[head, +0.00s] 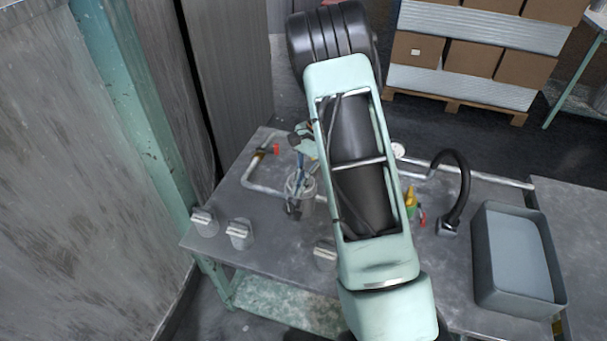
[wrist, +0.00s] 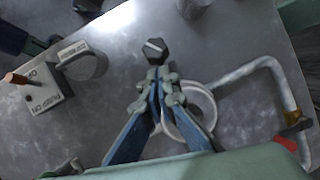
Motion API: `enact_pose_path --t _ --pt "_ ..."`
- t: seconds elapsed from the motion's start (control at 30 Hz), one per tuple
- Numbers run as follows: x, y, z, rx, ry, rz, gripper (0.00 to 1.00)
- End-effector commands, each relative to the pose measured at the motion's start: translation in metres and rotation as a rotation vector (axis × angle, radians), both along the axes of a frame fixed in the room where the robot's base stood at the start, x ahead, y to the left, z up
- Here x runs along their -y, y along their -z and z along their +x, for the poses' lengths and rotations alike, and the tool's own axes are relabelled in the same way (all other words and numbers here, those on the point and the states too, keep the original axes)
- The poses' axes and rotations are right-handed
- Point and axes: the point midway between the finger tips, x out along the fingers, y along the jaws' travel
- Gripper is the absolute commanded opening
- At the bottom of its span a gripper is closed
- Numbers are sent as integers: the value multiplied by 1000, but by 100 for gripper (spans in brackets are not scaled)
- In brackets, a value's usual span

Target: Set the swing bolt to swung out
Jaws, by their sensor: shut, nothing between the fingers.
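The swing bolt, with a dark hexagonal head (wrist: 155,50), shows just beyond my fingertips in the wrist view. In the head view a dark piece that appears to be the same bolt (head: 293,209) is at the near left side of a pale round vessel (head: 307,190). The vessel's ring-shaped rim (wrist: 207,101) lies right of and partly behind my fingers in the wrist view. My gripper (wrist: 160,75) is shut and empty, its blue fingers together close to the bolt head; I cannot tell whether they touch it. In the head view my gripper (head: 298,182) is small beside my arm. The bolt's shank and pivot are hidden by the fingers.
A bent pale pipe with a red-handled valve (wrist: 292,122) runs at the right in the wrist view. A labelled switch box (wrist: 42,88) and grey knob (wrist: 85,66) stand at left. A grey bin (head: 515,258) sits at the bench's right. Bare bench (head: 270,255) lies at front left.

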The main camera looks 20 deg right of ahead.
Motion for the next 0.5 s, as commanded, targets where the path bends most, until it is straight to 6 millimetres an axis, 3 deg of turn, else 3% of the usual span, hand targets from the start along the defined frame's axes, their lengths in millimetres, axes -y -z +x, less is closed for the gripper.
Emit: enact_pose_path --t 0.2,0.5 --pt "-6 17 -3 0 -1 0 0" --pt "-7 19 -3 2 0 0 0"
